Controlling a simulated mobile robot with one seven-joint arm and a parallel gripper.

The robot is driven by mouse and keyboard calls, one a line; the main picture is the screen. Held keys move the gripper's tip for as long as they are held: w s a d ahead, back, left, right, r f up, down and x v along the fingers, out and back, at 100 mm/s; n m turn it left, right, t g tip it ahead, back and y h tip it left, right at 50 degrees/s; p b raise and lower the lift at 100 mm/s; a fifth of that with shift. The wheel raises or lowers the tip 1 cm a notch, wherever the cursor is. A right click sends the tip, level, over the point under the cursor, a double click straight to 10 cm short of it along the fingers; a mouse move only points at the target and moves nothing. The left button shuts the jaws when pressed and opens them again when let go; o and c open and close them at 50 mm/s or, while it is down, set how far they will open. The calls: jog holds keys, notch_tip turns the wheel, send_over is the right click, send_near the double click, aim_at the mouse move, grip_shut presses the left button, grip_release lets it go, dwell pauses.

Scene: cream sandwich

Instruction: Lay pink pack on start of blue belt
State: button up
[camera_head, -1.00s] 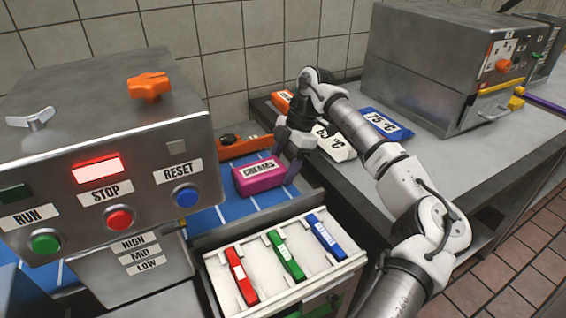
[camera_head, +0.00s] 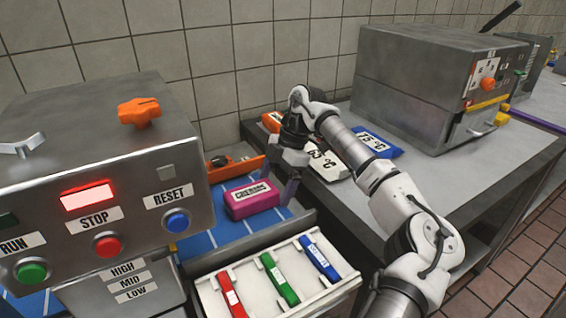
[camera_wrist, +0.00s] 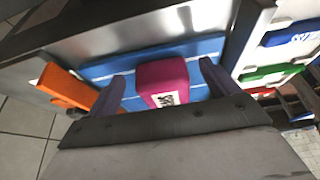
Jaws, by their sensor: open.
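The pink pack (camera_head: 251,198) lies on the blue belt (camera_head: 229,232), near the belt's right end in the head view. Its label faces up and toward the camera. My gripper (camera_head: 275,200) is open beside the pack, on its right in the head view. In the wrist view my gripper (camera_wrist: 165,85) has one finger on each side of the pink pack (camera_wrist: 162,78), with gaps visible between the fingers and the pack. The blue belt (camera_wrist: 205,48) shows under and beyond the pack.
A control box (camera_head: 110,170) with buttons stands at left. A drawer tray (camera_head: 322,285) holds red, green and blue items in front of the belt. An orange part (camera_head: 232,170) lies behind the pack. Temperature-labelled packs (camera_head: 372,146) and a metal machine (camera_head: 430,85) occupy the right counter.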

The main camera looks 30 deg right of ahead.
jog(key=v, duration=1.3)
jog(key=shift+s+a+f, duration=0.1)
